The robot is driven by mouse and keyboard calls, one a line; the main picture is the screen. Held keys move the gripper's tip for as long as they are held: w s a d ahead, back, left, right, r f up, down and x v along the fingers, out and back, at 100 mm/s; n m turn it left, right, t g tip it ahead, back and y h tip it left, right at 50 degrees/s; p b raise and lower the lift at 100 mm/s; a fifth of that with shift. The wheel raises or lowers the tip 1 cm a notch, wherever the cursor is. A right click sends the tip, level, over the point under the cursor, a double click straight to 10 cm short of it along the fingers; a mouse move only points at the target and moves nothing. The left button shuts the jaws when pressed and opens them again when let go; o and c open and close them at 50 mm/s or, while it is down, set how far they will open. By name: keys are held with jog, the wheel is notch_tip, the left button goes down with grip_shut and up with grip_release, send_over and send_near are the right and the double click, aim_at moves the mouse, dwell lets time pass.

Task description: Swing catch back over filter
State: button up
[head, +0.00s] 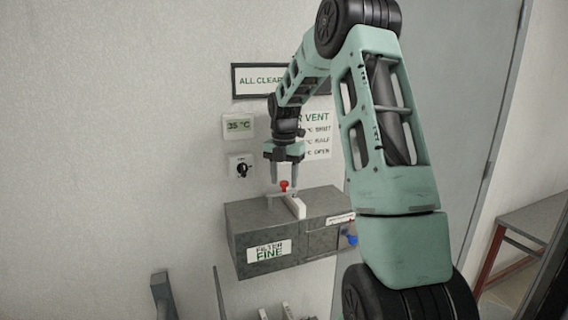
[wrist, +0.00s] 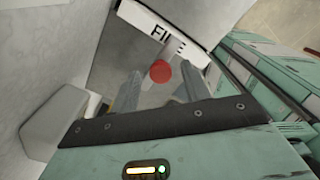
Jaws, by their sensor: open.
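A grey box (head: 255,225) labelled "FILTER FINE" is fixed to the wall. The red knob (head: 284,186), seemingly the catch's handle, stands beside the strip and shows in the wrist view (wrist: 160,71). My gripper (head: 287,181) is open above the box, pointing down, with the knob between or just below its fingertips (wrist: 158,80). Contact cannot be told.
A blue knob (head: 352,239) sticks out at the box's right end. A bench (head: 525,225) stands at the right.

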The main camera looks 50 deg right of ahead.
aim_at(284, 181)
notch_tip(284, 181, up, 17)
jog(key=b, duration=0.3)
jog(key=shift+b, duration=0.35)
jog(key=a+f+m+b, duration=0.2)
jog(key=a+f, duration=0.3)
jog(key=a, duration=0.6)
jog(key=w+a+f+m+b, duration=0.1)
jog(key=a+f, duration=0.4)
jog(key=a, duration=0.5)
jog(key=a+f+m+b, duration=0.2)
jog(key=a+f, duration=0.3)
jog(key=a, duration=0.6)
jog(key=s+a+f+m+b, duration=0.1)
jog(key=s+a+f+m, duration=0.1)
jog(key=s+a+f, duration=0.5)
jog(key=s+a+f+m+b, duration=0.1)
jog(key=s+a+f+m, duration=0.2)
jog(key=s, duration=0.6)
jog(key=s+a+f+m+b, duration=0.2)
jog(key=s+a+f, duration=0.4)
jog(key=s, duration=0.3)
jog(key=shift+s+a+f+m+y, duration=0.2)
jog(key=shift+f+m+y, duration=0.1)
jog(key=shift+f+m, duration=0.3)
jog(key=shift+w, duration=0.1)
